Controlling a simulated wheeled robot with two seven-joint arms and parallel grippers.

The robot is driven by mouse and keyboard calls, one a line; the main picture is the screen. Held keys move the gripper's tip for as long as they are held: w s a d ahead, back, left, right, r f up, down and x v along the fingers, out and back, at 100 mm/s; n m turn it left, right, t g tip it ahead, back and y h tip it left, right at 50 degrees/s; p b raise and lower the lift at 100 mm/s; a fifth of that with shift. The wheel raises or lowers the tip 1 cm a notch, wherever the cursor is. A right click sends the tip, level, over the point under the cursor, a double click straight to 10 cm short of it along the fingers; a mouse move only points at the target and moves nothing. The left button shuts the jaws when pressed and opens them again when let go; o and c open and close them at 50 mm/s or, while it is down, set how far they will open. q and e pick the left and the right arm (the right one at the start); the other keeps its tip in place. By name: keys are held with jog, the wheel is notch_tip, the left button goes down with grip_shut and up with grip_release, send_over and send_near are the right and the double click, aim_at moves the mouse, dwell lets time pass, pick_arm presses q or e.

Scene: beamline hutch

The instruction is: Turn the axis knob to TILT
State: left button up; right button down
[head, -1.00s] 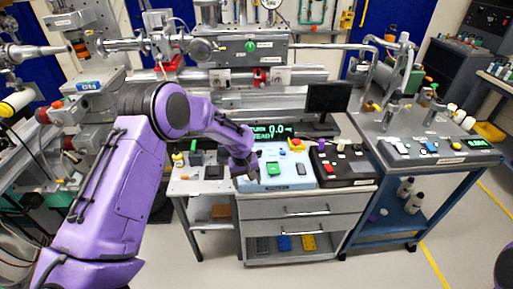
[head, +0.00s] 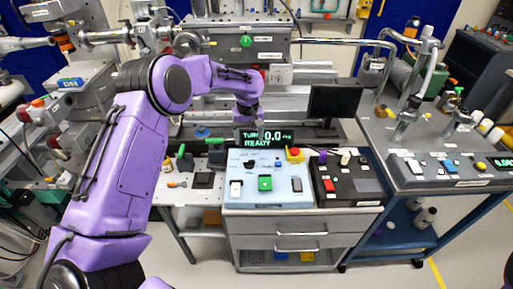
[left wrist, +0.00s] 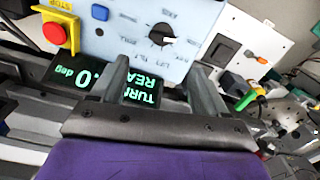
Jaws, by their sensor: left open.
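The axis knob (left wrist: 161,35) is a round black knob with a white pointer mark, on a light blue panel (left wrist: 190,14). Small labels ring it, mostly too small to read in the upside-down left wrist view. The pointer mark lies toward the picture's right. My left gripper (left wrist: 160,82) is open and empty, its two fingers apart from the knob, with the display behind them. In the head view my left gripper (head: 258,126) hangs in front of the display (head: 262,138), behind the panel (head: 293,170). My right gripper is out of view.
A dark monitor (head: 334,101) stands behind.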

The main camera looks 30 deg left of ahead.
pick_arm(q)
jog(key=f, duration=0.2)
jog(key=p, duration=0.2)
send_over(249, 163)
jog(key=f, duration=0.4)
jog(key=shift+w+a+f, duration=0.2)
jog(key=shift+w+a, duration=0.05)
jog(key=shift+a, duration=0.15)
jog(key=f, duration=0.3)
jog(key=shift+w, duration=0.35)
jog(key=shift+f, duration=0.45)
jog(key=shift+s+r, duration=0.15)
jog(key=c, duration=1.1)
jog(key=shift+o, duration=0.2)
